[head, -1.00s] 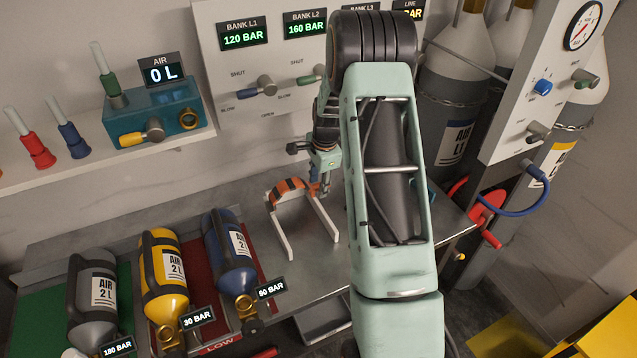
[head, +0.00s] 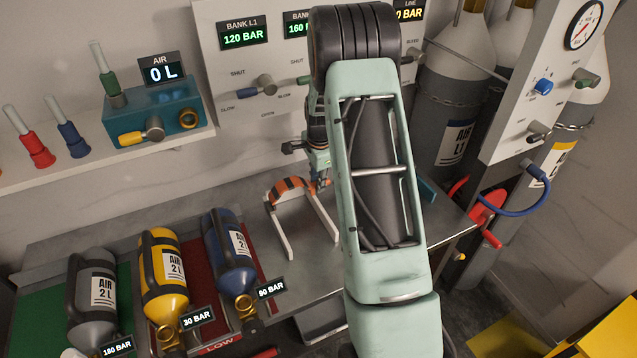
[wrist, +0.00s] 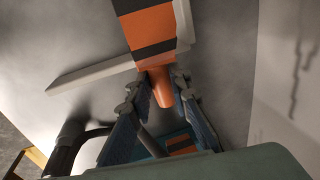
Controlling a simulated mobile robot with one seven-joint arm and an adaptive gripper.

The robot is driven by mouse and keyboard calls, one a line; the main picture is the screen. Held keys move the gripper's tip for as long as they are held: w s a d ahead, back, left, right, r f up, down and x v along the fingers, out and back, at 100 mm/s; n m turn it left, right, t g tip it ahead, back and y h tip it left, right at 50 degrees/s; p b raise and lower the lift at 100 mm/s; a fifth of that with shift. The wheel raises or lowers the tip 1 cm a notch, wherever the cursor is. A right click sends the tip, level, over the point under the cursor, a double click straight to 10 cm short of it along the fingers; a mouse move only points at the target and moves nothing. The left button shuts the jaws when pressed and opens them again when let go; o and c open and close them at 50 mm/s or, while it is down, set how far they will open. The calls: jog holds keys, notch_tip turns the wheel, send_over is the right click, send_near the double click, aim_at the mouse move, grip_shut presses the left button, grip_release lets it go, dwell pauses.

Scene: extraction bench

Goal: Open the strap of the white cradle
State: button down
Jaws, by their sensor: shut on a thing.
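The white cradle (head: 325,220) stands on the grey bench, right of the blue cylinder. Its orange and black striped strap (head: 289,186) arches over the cradle's back end. In the wrist view the strap (wrist: 152,24) comes down from the top, with the cradle's white bars (wrist: 92,76) beside it. A plain orange tab (wrist: 163,92) shows at the strap's near end. My gripper (wrist: 155,82) is shut on this tab, one finger on each side. In the head view my gripper (head: 322,182) is at the strap's right end, partly hidden by my arm.
Grey (head: 92,290), yellow (head: 163,275) and blue (head: 230,256) cylinders lie left of the cradle. A panel with valve knobs (head: 265,84) stands behind. A red handwheel (head: 485,208) and blue hose (head: 545,195) are at the right. Some bare bench lies around the cradle.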

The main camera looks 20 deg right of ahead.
aim_at(310, 185)
jog(key=shift+a+r+n+h+b, duration=0.15)
jog(key=shift+a+r+h+b, duration=0.4)
jog(key=shift+r+h, duration=0.4)
jog(key=shift+a+r+n+h+b, duration=0.15)
jog(key=shift+a+r+h+b, duration=0.15)
jog(key=shift+a+r+h, duration=0.6)
jog(key=shift+a+r+h+b, duration=0.6)
jog(key=shift+r+h, duration=0.2)
jog(key=shift+r, duration=0.1)
jog(key=shift+a+r+h+b, duration=0.6)
jog(key=shift+r+h, duration=0.15)
jog(key=shift+r, duration=0.15)
jog(key=c, duration=1.8)
grip_release()
jog(key=v, duration=1.2)
jog(key=shift+s, duration=0.25)
jog(key=shift+d, duration=0.1)
